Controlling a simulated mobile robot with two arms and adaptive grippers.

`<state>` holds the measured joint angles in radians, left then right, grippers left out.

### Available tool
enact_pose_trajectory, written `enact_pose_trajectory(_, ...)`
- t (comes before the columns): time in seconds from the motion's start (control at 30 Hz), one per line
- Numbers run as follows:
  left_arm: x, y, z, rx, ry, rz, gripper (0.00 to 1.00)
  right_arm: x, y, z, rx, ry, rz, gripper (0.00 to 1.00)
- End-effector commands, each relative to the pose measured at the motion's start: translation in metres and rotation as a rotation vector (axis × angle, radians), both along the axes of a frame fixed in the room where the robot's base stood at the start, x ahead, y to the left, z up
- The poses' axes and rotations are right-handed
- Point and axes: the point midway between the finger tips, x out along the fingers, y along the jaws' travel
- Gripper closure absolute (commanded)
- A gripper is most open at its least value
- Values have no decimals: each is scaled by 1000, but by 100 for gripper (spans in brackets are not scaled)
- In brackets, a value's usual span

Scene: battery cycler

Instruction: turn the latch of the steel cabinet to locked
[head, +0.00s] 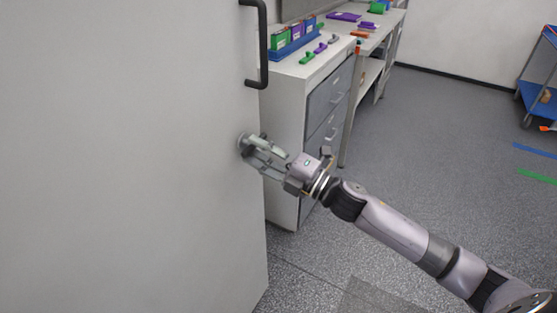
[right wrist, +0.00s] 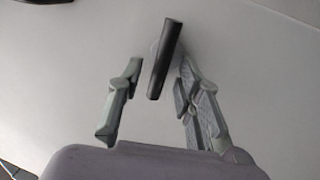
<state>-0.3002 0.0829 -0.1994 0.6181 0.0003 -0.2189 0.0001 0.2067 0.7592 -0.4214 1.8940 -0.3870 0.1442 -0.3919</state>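The steel cabinet (head: 130,150) fills the left of the head view with its pale, flat door. Its latch shows in the right wrist view as a dark bar (right wrist: 165,58), near upright and leaning a little to the right at the top. My right gripper (head: 254,147) is at the door near its right edge, below the black handle. In the right wrist view its fingers (right wrist: 160,72) are apart, with the bar between them. A gap shows on the left; the right finger is close, and I cannot tell whether it touches. In the head view the gripper mostly hides the latch. My left gripper is out of view.
A black handle (head: 262,45) sticks out from the door above the gripper. A white drawer unit (head: 285,110) with a worktop of small coloured items stands just behind the door edge. A blue cart (head: 540,85) is at the far right. The grey floor (head: 440,150) between is open.

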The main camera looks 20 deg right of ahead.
Motion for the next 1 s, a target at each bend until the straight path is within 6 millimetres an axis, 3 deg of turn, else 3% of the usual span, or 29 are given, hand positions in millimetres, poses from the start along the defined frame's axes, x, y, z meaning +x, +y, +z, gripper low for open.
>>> enact_pose_trajectory(0.6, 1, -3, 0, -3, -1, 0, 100, -72, -57, -20, -1, 3, -1, 67)
enact_pose_trajectory(1.0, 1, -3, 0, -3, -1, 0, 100, -88, -69, -22, -1, -2, 1, 67)
